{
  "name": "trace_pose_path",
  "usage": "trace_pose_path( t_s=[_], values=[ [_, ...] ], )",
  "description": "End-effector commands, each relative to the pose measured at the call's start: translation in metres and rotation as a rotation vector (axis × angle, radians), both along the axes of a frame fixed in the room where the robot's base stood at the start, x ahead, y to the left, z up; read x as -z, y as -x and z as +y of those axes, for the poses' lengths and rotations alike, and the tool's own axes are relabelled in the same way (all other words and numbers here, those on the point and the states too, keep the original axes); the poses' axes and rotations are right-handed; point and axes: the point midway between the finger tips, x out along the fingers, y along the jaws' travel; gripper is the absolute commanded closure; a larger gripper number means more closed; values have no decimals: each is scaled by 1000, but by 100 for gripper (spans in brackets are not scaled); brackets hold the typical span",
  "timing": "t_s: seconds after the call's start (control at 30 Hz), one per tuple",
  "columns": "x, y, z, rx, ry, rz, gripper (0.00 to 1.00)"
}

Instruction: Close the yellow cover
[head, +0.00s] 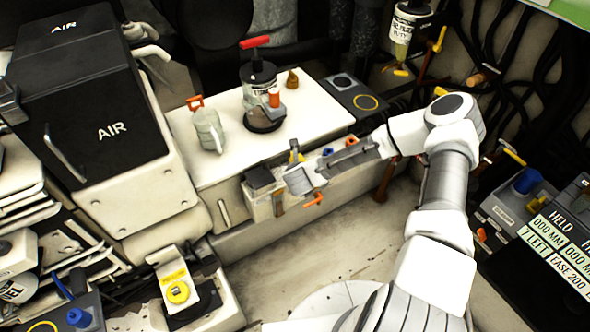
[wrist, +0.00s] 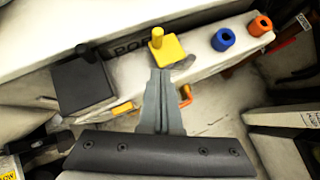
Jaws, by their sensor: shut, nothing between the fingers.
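The yellow cover (wrist: 169,49) is a small square plate with a round yellow peg standing on it. It sits along the edge of the white bench, just beyond my fingertips in the wrist view. In the head view only a small yellow part (head: 296,156) shows behind my gripper. I cannot tell how far the cover stands open. My gripper (wrist: 162,72) is shut and empty, its grey fingers together, their tips close to the cover's lower edge. Whether they touch it is unclear. In the head view my gripper (head: 292,182) is at the bench's front side.
A black square cover (wrist: 84,84) with a peg lies left of the yellow one. Blue (wrist: 223,39) and orange (wrist: 260,26) round fittings sit to the right. An orange handle (head: 314,200) juts out below. A jug (head: 208,130) and a red-handled canister (head: 262,95) stand on the bench.

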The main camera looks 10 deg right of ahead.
Motion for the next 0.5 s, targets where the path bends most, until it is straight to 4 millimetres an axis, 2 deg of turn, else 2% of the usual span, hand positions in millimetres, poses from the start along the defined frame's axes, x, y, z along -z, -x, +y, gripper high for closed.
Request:
trace_pose_path(
  t_s=[0.3, 0.5],
  values=[
    [-50, 45, 9, -3, 0, 0, 100],
    [-67, 64, 12, 0, 0, 0, 100]
  ],
)
